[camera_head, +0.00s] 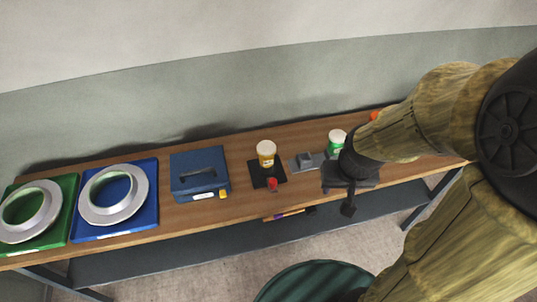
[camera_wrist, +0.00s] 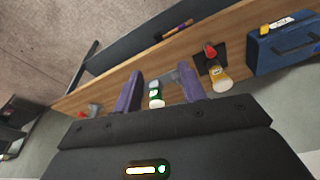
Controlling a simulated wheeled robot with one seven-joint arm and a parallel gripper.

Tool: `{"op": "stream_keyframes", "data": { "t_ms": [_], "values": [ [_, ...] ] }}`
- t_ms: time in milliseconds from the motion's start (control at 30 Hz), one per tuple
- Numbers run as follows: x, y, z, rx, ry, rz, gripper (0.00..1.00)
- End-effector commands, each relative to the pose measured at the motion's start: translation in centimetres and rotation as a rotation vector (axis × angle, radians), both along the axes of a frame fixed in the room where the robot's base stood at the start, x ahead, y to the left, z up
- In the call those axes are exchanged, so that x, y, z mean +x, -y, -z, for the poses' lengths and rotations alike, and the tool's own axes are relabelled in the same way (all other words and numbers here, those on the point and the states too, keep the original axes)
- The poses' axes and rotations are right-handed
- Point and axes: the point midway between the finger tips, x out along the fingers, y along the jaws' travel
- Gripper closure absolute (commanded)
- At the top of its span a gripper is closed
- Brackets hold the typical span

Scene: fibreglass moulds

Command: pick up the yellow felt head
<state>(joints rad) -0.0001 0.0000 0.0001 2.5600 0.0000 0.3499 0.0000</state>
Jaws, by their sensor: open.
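A small yellow block (camera_head: 223,194), which looks like the yellow felt head, sits at the front right corner of the blue case (camera_head: 200,173). It also shows in the wrist view (camera_wrist: 264,30), against the same case. My gripper (camera_head: 348,207) is well to the right of it in the head view, above the bench's front edge. In the wrist view my gripper (camera_wrist: 163,87) has its two purple fingers apart, with nothing held between them. A green-and-white jar (camera_wrist: 156,98) shows beyond the fingers.
The wooden bench (camera_head: 130,238) carries a green mould tray (camera_head: 66,226), a blue tray (camera_head: 118,231) with a ring, a yellow jar (camera_head: 266,153), a red piece (camera_head: 272,184) on a black mat (camera_head: 257,176), and a grey holder (camera_head: 305,160). A dark green round bin (camera_head: 315,283) stands in front.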

Motion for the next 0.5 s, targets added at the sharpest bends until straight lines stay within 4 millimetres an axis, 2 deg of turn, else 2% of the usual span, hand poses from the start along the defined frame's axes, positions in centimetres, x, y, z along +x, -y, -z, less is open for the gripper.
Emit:
{"op": "stream_keyframes", "data": {
  "t_ms": [33,200,267,500],
  "values": [
    [0.1,-0.1,0.1,0.001,0.002,0.0,0.48],
    [1.5,-1.5,2.0,0.024,0.045,0.009,0.16],
    [2.6,-2.4,3.3,0.04,0.079,0.02,0.16],
    [7.8,-7.4,9.9,0.091,0.289,0.104,0.16]
  ]
}}
